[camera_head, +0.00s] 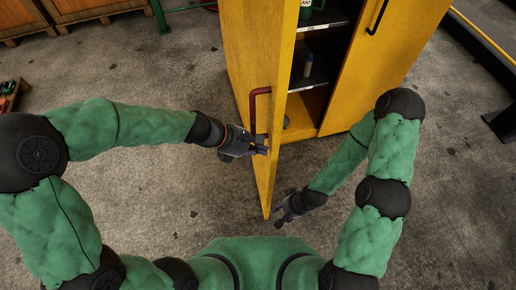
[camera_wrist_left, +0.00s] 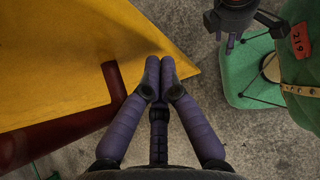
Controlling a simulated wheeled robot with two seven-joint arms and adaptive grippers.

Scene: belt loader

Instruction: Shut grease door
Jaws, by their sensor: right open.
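The yellow cabinet's left door (camera_head: 242,70) stands open, swung out toward me. Its red handle (camera_head: 252,104) is on the outer face. My left gripper (camera_head: 262,149) is at the door's outer face, by the handle's lower end. In the left wrist view its fingers (camera_wrist_left: 160,70) are together with nothing visible between them. The handle (camera_wrist_left: 60,130) lies to their left, beside the door's yellow face (camera_wrist_left: 60,50). My right gripper (camera_head: 282,214) is open and empty, low by the door's bottom front corner, on its other side. It also shows in the left wrist view (camera_wrist_left: 230,42).
The cabinet's open side shows dark shelves (camera_head: 325,72) with a bottle (camera_head: 308,64) and a green container. The right door (camera_head: 385,60), with a black handle (camera_head: 378,16), is shut. Wooden crates (camera_head: 90,8) stand at the back left. Concrete floor around the door is clear.

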